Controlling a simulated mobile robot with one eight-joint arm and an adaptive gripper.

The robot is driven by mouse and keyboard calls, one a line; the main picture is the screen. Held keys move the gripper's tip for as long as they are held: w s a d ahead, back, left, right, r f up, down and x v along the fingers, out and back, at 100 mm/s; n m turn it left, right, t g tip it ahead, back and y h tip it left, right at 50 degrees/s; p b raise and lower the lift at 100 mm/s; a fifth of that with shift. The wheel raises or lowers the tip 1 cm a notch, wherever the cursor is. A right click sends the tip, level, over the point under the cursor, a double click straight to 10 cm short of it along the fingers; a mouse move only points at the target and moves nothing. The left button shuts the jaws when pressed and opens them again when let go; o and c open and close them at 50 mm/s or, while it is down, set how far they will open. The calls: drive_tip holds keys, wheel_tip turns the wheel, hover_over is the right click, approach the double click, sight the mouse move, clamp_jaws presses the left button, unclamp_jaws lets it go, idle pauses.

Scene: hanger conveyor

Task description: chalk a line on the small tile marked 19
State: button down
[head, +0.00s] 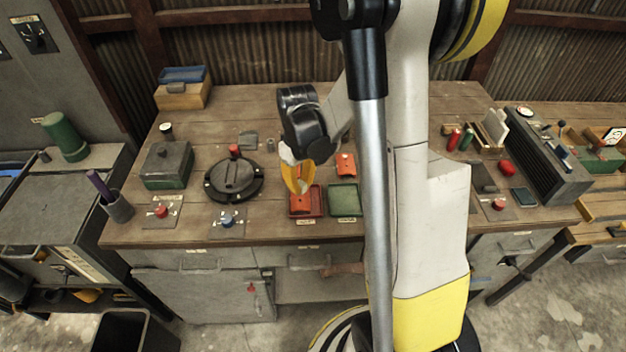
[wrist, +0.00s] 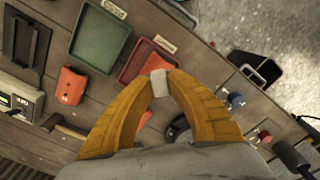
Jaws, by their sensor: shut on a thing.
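My gripper (head: 297,190) is over the middle of the workbench, above the red tray. In the wrist view its two yellow fingers (wrist: 160,83) are closed on a small pale piece, which looks like chalk (wrist: 160,84). The piece appears above the tray's edge; I cannot tell its height. I cannot read the number 19 on anything, so I cannot pick out the small tile.
A red tray (head: 317,207) holds an orange item, with a green tray (head: 344,200) beside it. Another orange item (head: 346,164) lies behind. A round dark fixture (head: 233,180) and green box (head: 166,165) stand left. A ribbed rack (head: 540,155) is right.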

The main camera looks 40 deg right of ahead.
sight(300, 206)
drive_tip(key=shift+w+a+f, duration=0.15)
drive_tip(key=shift+a+f, duration=0.05)
drive_tip(key=shift+a, duration=0.05)
drive_tip(key=shift+d+f+b, duration=0.1)
drive_tip(key=shift+f+b, duration=0.4)
drive_tip(key=shift+b, duration=0.05)
drive_tip(key=shift+f+b, duration=1.45)
drive_tip(key=shift+f, duration=0.8)
drive_tip(key=shift+f+b, duration=0.6)
drive_tip(key=shift+w, duration=0.1)
drive_tip(key=shift+w+d, duration=0.4)
drive_tip(key=shift+w, duration=0.15)
drive_tip(key=shift+s, duration=0.1)
drive_tip(key=shift+s+a+b, duration=0.35)
drive_tip(key=shift+s+a, duration=0.1)
drive_tip(key=shift+s, duration=0.15)
